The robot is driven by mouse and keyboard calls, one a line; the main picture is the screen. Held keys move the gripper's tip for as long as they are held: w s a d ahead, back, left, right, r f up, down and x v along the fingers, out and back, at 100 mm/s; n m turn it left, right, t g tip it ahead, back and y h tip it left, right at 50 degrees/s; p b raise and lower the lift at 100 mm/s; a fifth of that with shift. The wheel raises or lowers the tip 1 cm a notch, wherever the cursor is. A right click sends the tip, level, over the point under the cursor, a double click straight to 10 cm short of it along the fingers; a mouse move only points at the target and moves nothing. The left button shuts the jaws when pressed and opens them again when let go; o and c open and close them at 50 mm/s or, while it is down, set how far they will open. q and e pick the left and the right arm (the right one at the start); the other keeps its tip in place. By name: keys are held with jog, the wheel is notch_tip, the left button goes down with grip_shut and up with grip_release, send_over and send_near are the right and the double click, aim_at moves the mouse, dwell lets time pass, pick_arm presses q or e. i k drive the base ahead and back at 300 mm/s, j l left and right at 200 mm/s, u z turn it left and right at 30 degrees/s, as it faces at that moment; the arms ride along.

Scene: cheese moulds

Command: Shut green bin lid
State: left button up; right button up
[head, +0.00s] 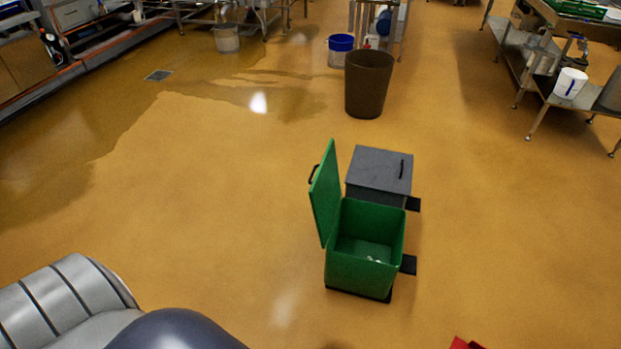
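The green bin (361,276) stands on the floor right of the middle of the head view. Its green lid (325,194) is open and stands nearly upright along the bin's left side. A dark handle (314,174) sits on the lid's outer left face. A few small pale bits lie inside the bin. A black pedal (408,264) sticks out at its right side. Neither of my grippers shows in this view. Part of my own body fills the lower left.
A grey bin (381,168) with its lid shut stands right behind the green one. A tall brown bin (369,84) and a blue-rimmed bucket (341,49) stand farther back. A red thing (465,343) shows at the bottom edge. The floor (200,200) left of the bins is clear, partly wet.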

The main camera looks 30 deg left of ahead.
aim_at(325, 193)
jog(key=j+z, duration=0.15)
jog(key=j, duration=0.85)
jog(key=j+z, duration=0.2)
jog(key=j, duration=0.85)
jog(key=j+z, duration=0.15)
jog(key=j, duration=0.85)
jog(key=l+z, duration=0.1)
jog(key=l, duration=0.15)
